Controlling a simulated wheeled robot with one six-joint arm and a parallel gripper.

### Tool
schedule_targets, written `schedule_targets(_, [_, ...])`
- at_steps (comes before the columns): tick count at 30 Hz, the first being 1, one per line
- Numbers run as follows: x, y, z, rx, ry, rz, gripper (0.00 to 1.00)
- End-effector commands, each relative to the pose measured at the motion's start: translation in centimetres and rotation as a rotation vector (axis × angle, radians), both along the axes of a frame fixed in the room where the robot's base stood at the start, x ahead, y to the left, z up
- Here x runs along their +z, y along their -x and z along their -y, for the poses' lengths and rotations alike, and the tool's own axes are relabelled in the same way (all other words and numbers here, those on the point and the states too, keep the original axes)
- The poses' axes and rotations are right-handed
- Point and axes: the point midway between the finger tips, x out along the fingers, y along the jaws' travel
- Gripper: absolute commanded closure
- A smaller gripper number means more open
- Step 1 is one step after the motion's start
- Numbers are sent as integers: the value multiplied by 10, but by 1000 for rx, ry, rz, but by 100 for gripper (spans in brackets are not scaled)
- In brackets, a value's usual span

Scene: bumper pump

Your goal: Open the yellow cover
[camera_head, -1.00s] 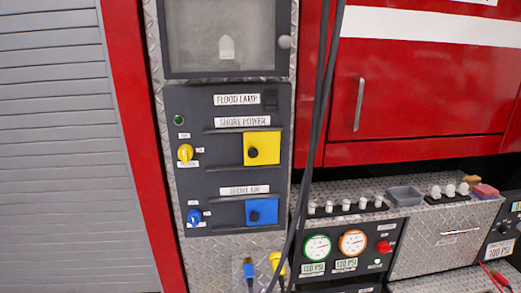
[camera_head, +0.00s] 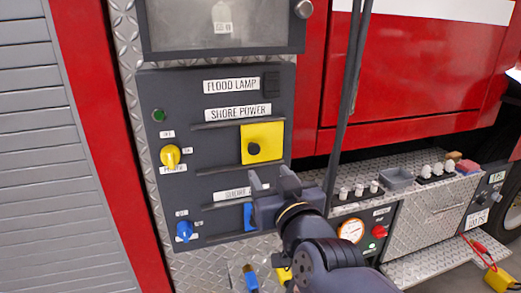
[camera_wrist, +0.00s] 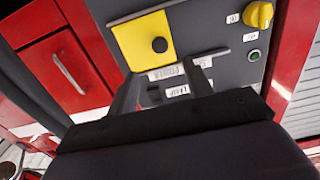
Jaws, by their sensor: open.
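The yellow cover (camera_head: 262,136) is a square plate with a dark round knob (camera_head: 253,149), set on the dark panel beside the SHORE POWER label. It lies flat and looks closed. In the wrist view the yellow cover (camera_wrist: 140,42) and its knob (camera_wrist: 159,45) show beyond the fingers, toward the upper left. My gripper (camera_head: 273,180) is open and empty, below and slightly right of the cover in the head view, apart from the knob. In the wrist view my gripper (camera_wrist: 160,88) has its two fingers spread. My gripper partly hides the blue cover (camera_head: 249,215).
A yellow rotary switch (camera_head: 171,156) and a blue one (camera_head: 184,231) sit on the panel's left. Dark cables (camera_head: 345,110) hang just right of the panel. A diamond-plate shelf (camera_head: 430,205) with gauges and small items juts out at right.

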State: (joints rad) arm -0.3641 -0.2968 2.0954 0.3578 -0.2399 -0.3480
Motion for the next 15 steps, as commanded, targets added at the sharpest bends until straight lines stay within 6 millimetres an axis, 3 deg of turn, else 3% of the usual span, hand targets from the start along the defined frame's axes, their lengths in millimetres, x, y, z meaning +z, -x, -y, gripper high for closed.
schedule_targets(5, [1, -12, -3, -2, 0, 4, 52])
schedule_targets(15, [1, -59, -16, -2, 1, 1, 52])
